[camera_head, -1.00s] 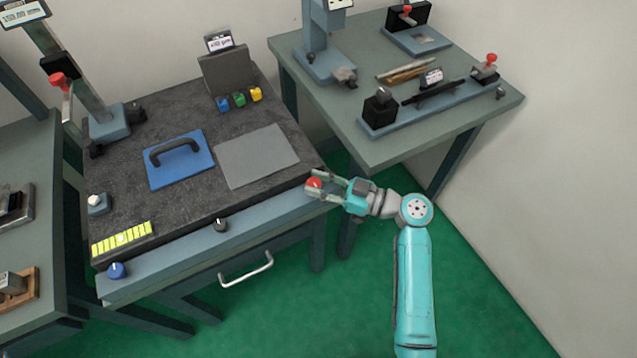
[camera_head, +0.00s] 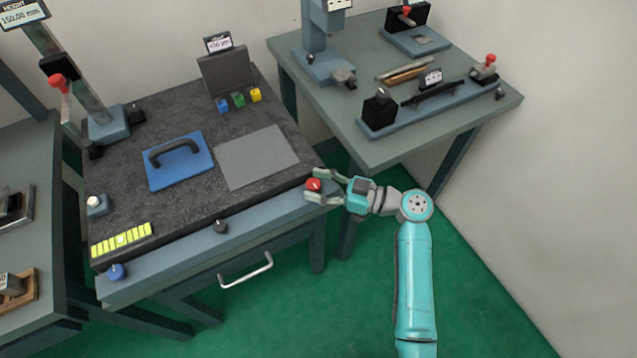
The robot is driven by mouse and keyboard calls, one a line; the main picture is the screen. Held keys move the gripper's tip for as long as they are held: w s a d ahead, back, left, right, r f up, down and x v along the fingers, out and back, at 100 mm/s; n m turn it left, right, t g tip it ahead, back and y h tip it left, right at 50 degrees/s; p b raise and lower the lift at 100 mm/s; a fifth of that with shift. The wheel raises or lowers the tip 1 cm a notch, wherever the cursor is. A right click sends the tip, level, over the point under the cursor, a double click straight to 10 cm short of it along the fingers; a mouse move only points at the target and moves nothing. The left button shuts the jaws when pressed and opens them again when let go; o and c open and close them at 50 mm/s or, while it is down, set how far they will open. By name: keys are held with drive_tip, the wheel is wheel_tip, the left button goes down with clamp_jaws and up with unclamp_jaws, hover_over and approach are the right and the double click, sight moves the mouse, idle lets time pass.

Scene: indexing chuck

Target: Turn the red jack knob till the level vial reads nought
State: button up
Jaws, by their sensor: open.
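The red jack knob (camera_head: 313,184) sits at the right end of the front rail of the dark stone-topped table. My gripper (camera_head: 318,185) is at the knob from the right, its two fingers open, one on the far side and one on the near side of it. I cannot tell whether the fingers touch the knob. The level vial (camera_head: 121,239) is a bright yellow-green strip with dark divisions at the table's front left corner. A paler spot shows near its middle; the reading is too small to tell.
A blue knob (camera_head: 116,271) and a black knob (camera_head: 221,226) are on the same rail. A blue plate with a black handle (camera_head: 180,160) and a grey sheet (camera_head: 256,157) lie on the stone top. A drawer handle (camera_head: 246,270) juts out below. Another bench (camera_head: 455,128) stands behind right.

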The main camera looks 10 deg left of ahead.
idle(0.4)
drive_tip(key=m+t, duration=0.1)
drive_tip(key=m+t+h, duration=0.1)
drive_tip(key=t, duration=0.1)
drive_tip(key=m+t, duration=0.1)
drive_tip(key=shift+s+a+t+h, duration=0.1)
drive_tip(key=shift+s+t+h, duration=0.2)
drive_tip(key=shift+t, duration=0.1)
drive_tip(key=shift+s+a+m+t+h, duration=0.1)
drive_tip(key=shift+m+t+h, duration=1.3)
drive_tip(key=shift+t, duration=0.2)
drive_tip(key=shift+s+a+m+t+h, duration=0.1)
drive_tip(key=shift+m+t+h, duration=1.25)
drive_tip(key=shift+t, duration=0.25)
drive_tip(key=shift+m+h, duration=0.25)
